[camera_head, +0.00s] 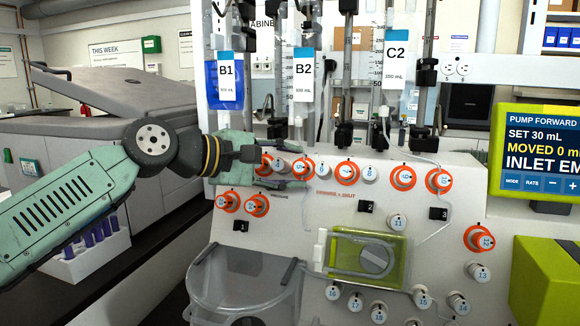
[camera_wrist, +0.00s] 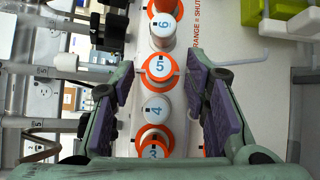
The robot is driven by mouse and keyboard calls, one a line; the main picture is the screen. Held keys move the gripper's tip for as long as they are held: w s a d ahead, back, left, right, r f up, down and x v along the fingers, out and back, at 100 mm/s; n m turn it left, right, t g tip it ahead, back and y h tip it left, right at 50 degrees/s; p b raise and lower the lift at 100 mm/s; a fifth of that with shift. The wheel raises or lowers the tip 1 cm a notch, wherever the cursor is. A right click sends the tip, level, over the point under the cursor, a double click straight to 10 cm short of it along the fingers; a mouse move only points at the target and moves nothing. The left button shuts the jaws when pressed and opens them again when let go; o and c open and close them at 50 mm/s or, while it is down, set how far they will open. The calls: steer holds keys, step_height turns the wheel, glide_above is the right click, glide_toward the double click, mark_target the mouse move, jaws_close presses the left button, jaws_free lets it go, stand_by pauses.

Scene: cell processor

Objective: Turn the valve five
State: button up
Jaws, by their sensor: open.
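Valve five (camera_wrist: 158,66) is a round white knob numbered 5 with an orange ring around its base. It stands in the row of valves on the white panel; in the head view it is the ringed knob (camera_head: 302,168) by my fingers. My gripper (camera_wrist: 160,82) is open, with purple-padded fingers on either side of the valve row. In the wrist view, valve five lies between the fingertips, with gaps on both sides and no contact visible. In the head view my gripper (camera_head: 293,167) reaches in from the left, one finger above the row and one below.
Valve four (camera_wrist: 156,108) and valve three (camera_wrist: 153,148) also lie between the fingers; valve six (camera_wrist: 163,27) is just beyond the tips. Bags B1 (camera_head: 226,90), B2 (camera_head: 303,80) and C2 (camera_head: 396,70) hang above. A clear bin (camera_head: 240,285) and a green-framed pump (camera_head: 370,257) sit below.

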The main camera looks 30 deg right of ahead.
steer(key=v, duration=1.1)
steer(key=shift+a, duration=0.2)
stand_by(0.9)
